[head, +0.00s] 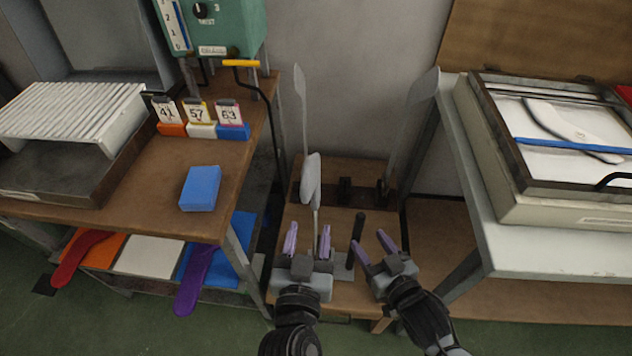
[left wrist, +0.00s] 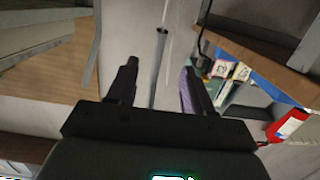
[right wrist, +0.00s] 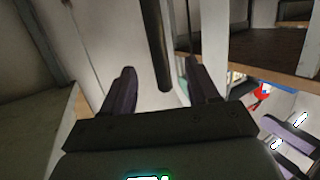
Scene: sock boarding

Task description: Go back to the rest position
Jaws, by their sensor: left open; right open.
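My left gripper (head: 307,240) is open at the low wooden stand in the middle of the head view. The stem of a grey sock board (head: 311,180) rises between or just behind its fingers; I cannot tell which. A thin post shows between the left fingers in the left wrist view (left wrist: 161,50). My right gripper (head: 375,246) is open just to the right of the left one, over the same stand. A dark upright handle (head: 356,232) stands between the two grippers, and a dark bar shows between the right fingers in the right wrist view (right wrist: 156,45). I see nothing held in either gripper.
Two tall grey boards (head: 300,105) (head: 415,105) flank the stand (head: 331,205). The left table (head: 130,190) holds a blue block (head: 200,188), number tags and a green control box (head: 215,25). Socks, one purple (head: 194,278), lie on its lower shelf. A framed press (head: 560,130) sits on the right table.

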